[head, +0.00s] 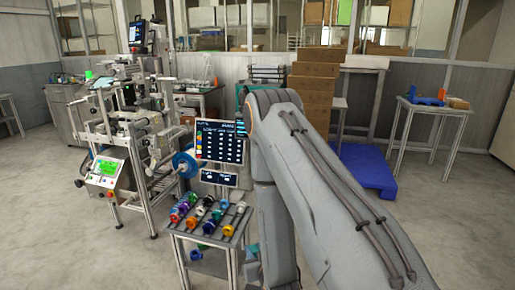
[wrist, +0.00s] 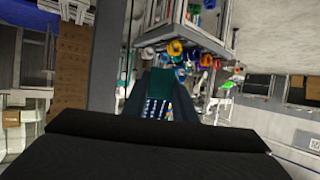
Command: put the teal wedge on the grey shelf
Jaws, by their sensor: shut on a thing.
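A teal piece (wrist: 160,83), which looks like the teal wedge, sits between the two dark fingers of my gripper (wrist: 158,97) in the wrist view. The gripper is shut on it and holds it in the air. In the head view a small teal patch (head: 241,93) shows at the far end of my arm; the arm hides most of the gripper there. I cannot tell for sure which surface is the grey shelf. A grey stand (head: 237,235) with colourful reels stands left of my arm; it also shows in the wrist view (wrist: 207,38).
A reel machine (head: 125,130) stands at the left. A screen (head: 219,141) rises behind the reel stand. Stacked cardboard boxes (head: 315,85) and a blue pallet (head: 358,168) lie beyond my arm. A table (head: 435,108) with blue items stands at the right. The floor at the front left is clear.

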